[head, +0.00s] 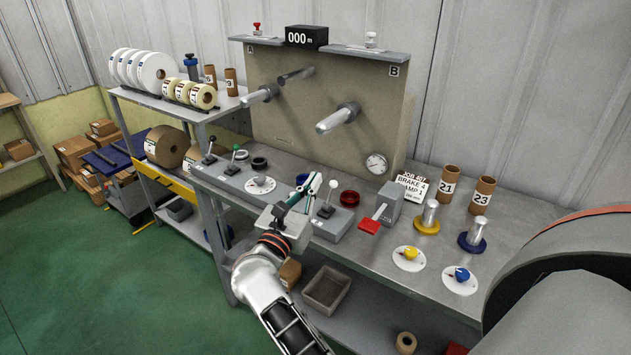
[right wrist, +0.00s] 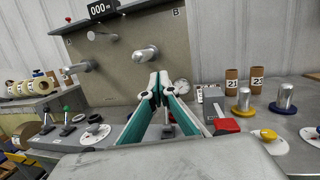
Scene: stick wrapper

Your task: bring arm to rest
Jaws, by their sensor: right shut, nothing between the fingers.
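My right gripper (head: 318,184) is shut and empty in the head view, above the front edge of the workbench (head: 520,240). In the right wrist view its teal fingers (right wrist: 157,82) meet at their tips with nothing between them. It is close to a lever with a white knob (head: 331,187) on a grey base. The picture does not show clearly whether they touch. The base of that lever is partly hidden by the fingers in the right wrist view. My left gripper is not in view.
A red paddle on a grey box (head: 385,208), a yellow-based post (head: 428,218), a blue-based post (head: 474,234) and tubes 21 (head: 449,184) and 23 (head: 482,195) stand right. Open green floor (head: 120,280) lies left.

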